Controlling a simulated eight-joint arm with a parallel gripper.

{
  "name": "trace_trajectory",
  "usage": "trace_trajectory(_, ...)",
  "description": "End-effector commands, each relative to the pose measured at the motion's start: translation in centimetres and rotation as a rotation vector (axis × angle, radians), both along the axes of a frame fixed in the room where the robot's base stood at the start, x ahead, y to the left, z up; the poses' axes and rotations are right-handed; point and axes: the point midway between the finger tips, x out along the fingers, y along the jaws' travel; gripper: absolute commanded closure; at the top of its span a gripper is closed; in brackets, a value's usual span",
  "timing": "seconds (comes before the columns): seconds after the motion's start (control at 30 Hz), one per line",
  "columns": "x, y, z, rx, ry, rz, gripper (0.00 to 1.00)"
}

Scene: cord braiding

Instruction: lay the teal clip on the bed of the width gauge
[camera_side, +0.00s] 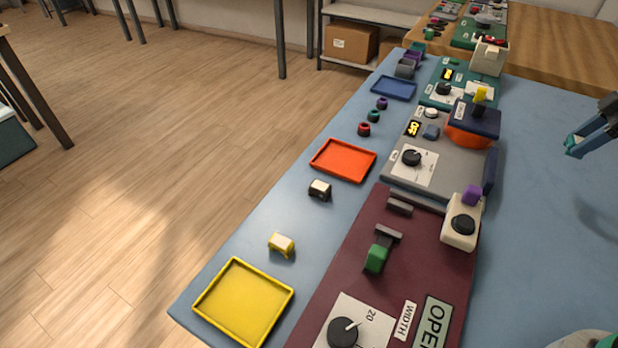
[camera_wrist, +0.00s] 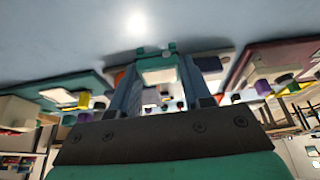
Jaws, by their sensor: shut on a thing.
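My gripper (camera_side: 588,138) is at the right edge in the side view, raised above the blue table. It is shut on the teal clip (camera_side: 573,147), which shows small at its fingertips. In the wrist view the clip (camera_wrist: 158,70) sits between the two fingers, teal with a paler face. The width gauge (camera_side: 440,230) is a maroon board at the lower middle of the side view, left of my gripper and apart from it. It has a dial, a WIDTH label, an OPEN display, a green block (camera_side: 377,258) and grey bars. I cannot tell the bed's exact limits.
A yellow clip (camera_side: 281,244) and a dark and white clip (camera_side: 319,190) lie left of the gauge. Yellow (camera_side: 206,300), orange (camera_side: 322,158) and blue (camera_side: 394,88) trays line the table's left side. A grey station (camera_side: 455,178) stands behind the gauge. The table's right side is clear.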

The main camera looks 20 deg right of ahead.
Motion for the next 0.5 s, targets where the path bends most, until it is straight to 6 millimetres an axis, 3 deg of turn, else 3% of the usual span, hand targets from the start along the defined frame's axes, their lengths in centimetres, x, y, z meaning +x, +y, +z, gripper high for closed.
trace_trajectory(0.2,0.0,0.0,5.7,0.0,0.0,0.0,1.0)
trace_trajectory(0.5,0.0,0.0,10.1,0.0,0.0,0.001,1.0)
